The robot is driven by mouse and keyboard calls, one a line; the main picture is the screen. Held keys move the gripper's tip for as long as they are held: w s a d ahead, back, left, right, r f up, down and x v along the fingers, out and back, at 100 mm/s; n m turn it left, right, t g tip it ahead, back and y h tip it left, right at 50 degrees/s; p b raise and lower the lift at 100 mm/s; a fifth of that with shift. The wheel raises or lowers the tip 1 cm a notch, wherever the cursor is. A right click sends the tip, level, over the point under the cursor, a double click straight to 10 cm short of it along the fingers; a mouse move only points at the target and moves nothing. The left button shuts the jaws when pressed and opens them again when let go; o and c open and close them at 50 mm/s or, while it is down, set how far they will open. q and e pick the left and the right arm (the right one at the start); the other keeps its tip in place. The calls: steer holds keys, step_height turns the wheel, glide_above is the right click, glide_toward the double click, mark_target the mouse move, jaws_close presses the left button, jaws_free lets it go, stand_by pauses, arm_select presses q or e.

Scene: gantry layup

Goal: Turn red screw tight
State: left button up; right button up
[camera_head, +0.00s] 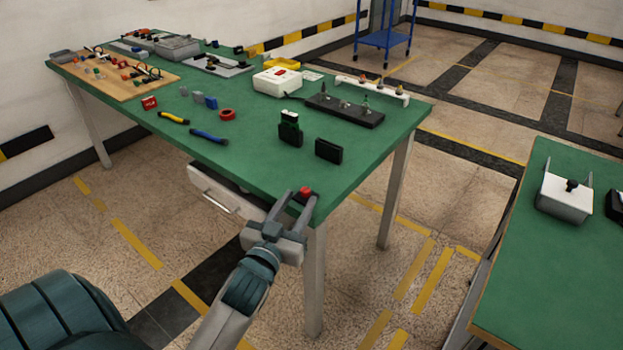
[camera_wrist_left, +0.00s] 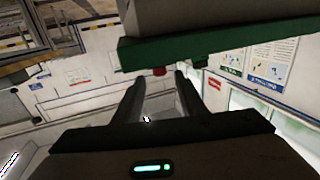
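The red screw (camera_head: 305,190) is at the near corner of the green table, with a dark part beneath it. It also shows in the wrist view (camera_wrist_left: 159,71) as a small red knob against the table edge. My left gripper (camera_head: 301,196) reaches up to that corner, with one finger on each side of the screw as the head view sees it. In the wrist view the left gripper's fingers (camera_wrist_left: 158,76) are spread, with the red knob in line with the gap and clear space on both sides. My right gripper is in neither view.
A second green table (camera_head: 540,270) stands at right.

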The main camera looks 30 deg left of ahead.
mark_target(312, 188)
arm_select(q)
steer(key=x, duration=0.9)
steer(key=shift+w, duration=0.15)
steer(key=shift+c, duration=0.2)
steer(key=shift+p, duration=0.3)
jaws_close()
